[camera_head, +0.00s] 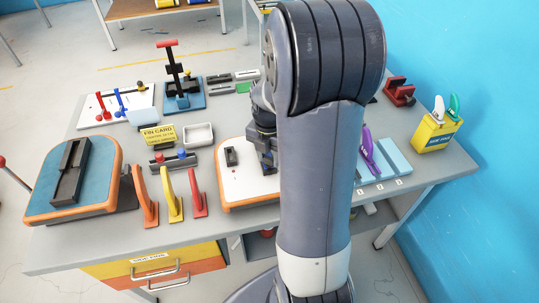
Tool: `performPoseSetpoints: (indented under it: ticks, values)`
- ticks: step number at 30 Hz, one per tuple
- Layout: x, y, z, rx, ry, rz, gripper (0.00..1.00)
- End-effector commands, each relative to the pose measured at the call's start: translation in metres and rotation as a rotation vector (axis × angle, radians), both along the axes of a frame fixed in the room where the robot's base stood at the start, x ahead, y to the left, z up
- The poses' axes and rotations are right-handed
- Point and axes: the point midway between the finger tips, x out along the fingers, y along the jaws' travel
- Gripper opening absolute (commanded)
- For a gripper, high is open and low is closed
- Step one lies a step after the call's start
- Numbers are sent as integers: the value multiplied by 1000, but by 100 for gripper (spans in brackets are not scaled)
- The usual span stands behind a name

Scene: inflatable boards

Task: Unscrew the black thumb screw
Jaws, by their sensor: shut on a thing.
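A white-topped board with an orange edge (237,188) lies at the front middle of the table. My gripper (268,165), dark grey, points down over this board, just left of my arm. Its fingers are low, close to the white top, and look closed. My arm covers much of the gripper and the right part of the board. The black thumb screw is not clearly visible; the small thing between the fingers is too hidden to make out. A small black block (231,156) stands on the board, left of my gripper.
A blue-topped board (95,190) with a black block is at left. Orange, yellow and red upright pieces (173,195) stand along the front. A yellow box (437,133) with clamps is at right. A blue stand (184,97) with a red handle is behind.

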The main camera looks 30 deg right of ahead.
Motion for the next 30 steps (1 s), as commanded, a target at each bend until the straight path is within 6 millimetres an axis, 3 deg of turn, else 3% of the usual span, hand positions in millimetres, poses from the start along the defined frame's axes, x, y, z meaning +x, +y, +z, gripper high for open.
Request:
performPoseSetpoints:
  ticks: [5,13,25,30]
  values:
    - [-2,1,-2,2,7,48,4]
    - [-2,1,-3,3,8,278,4]
    - [-2,2,-3,4,9,324,4]
    - [-2,2,-3,4,9,493,4]
